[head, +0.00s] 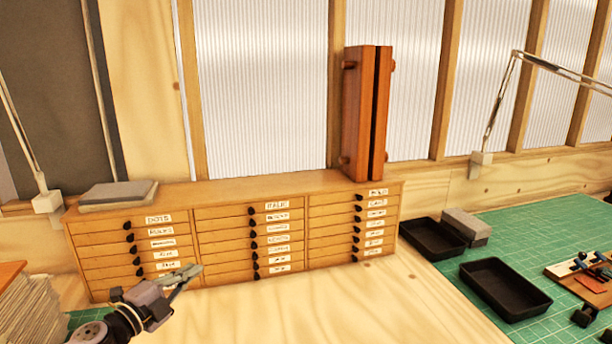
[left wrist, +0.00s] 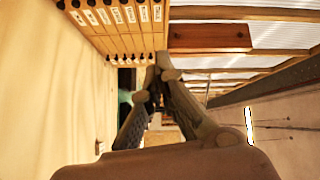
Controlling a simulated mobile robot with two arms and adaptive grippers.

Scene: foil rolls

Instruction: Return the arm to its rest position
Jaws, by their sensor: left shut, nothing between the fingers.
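My left gripper (head: 184,276) is in the lower left of the head view, in front of the left column of a wooden drawer cabinet (head: 255,186). It is shut and empty. In the left wrist view its two fingers (left wrist: 157,72) come together at the tips, with nothing between them. The cabinet's labelled drawers (left wrist: 112,18) show at the top left of that view, apart from the fingers. All the drawers appear closed in the head view. My right gripper is in neither view.
A tall reddish wooden box (head: 362,115) stands on the cabinet's right end, and a grey slab (head: 118,193) lies on its left end. Black trays (head: 505,288) and a grey block (head: 466,225) sit at right on a green mat (head: 560,225). Stacked paper (head: 32,310) is at far left. The front middle bench is clear.

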